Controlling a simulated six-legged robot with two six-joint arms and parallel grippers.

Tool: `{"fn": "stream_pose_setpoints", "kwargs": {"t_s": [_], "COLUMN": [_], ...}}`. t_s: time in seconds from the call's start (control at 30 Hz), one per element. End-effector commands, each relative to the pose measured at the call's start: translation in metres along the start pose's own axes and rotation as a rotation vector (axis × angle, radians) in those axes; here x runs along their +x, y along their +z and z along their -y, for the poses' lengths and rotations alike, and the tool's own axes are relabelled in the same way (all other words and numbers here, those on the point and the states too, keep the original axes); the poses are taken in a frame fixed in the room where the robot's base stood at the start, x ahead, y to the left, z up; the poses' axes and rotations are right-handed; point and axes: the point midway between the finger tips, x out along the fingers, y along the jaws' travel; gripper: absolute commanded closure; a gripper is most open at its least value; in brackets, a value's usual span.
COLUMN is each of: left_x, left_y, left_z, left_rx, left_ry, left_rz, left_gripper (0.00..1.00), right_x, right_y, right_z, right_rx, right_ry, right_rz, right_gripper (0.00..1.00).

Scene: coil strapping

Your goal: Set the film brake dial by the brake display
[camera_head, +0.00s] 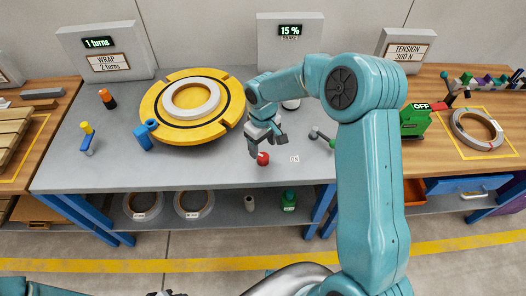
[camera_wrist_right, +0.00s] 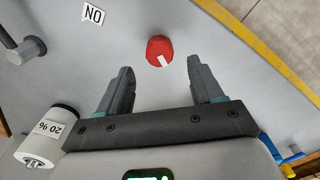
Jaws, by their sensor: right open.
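The film brake dial is a small red knob (camera_head: 262,158) near the table's front edge. In the right wrist view the red dial (camera_wrist_right: 160,50) shows a white pointer mark toward the lower right. My right gripper (camera_head: 267,142) is at the dial in the head view. In the wrist view its fingers (camera_wrist_right: 162,72) are open, with the dial beyond the tips and nothing between them. Only a dark bit of what looks like my left gripper (camera_head: 167,293) shows at the bottom edge.
A white roller (camera_wrist_right: 48,130) labelled 20 % is beside my right gripper. An ON label (camera_head: 294,159) and a grey lever (camera_head: 322,136) lie right of the dial. A yellow turntable (camera_head: 160,125) with a pale coil (camera_head: 190,98) is to the left.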

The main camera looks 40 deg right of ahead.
Motion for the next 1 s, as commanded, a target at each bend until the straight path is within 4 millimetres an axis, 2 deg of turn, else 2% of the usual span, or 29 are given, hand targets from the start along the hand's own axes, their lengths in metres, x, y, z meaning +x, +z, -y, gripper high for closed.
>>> {"fn": "stream_pose_setpoints", "kwargs": {"t_s": [0.1, 0.23, 0.4, 0.63, 0.8, 0.93, 1.0], "left_x": [-0.001, -0.001, -0.002, -0.001, -0.001, 0.001, 0.009], "left_y": [0.000, 0.000, 0.000, 0.000, 0.000, 0.000, 0.000], "left_z": [0.000, -0.001, -0.001, -0.001, -0.001, 0.000, 0.003], "left_rx": [0.000, 0.000, 0.000, 0.000, 0.000, 0.000, 0.000], "left_ry": [0.000, 0.000, 0.000, 0.000, 0.000, 0.000, 0.000], "left_rz": [0.000, 0.000, 0.000, 0.000, 0.000, 0.000, 0.000], "left_gripper": [0.57, 0.57, 0.57, 0.57, 0.57, 0.57, 0.57], "right_x": [0.023, 0.039, 0.047, 0.048, 0.048, 0.049, 0.052], "right_y": [0.000, -0.001, -0.002, -0.002, -0.002, -0.002, -0.002], "right_z": [0.000, -0.002, -0.003, -0.003, -0.004, -0.003, -0.003], "right_rx": [-0.001, -0.002, -0.002, -0.002, -0.002, 0.004, 0.043], "right_ry": [-0.002, 0.000, 0.000, 0.000, 0.000, 0.001, 0.001], "right_rz": [0.003, 0.001, -0.001, -0.002, -0.002, -0.002, -0.004], "right_gripper": [0.34, 0.34, 0.34, 0.34, 0.89, 0.90, 0.90]}}
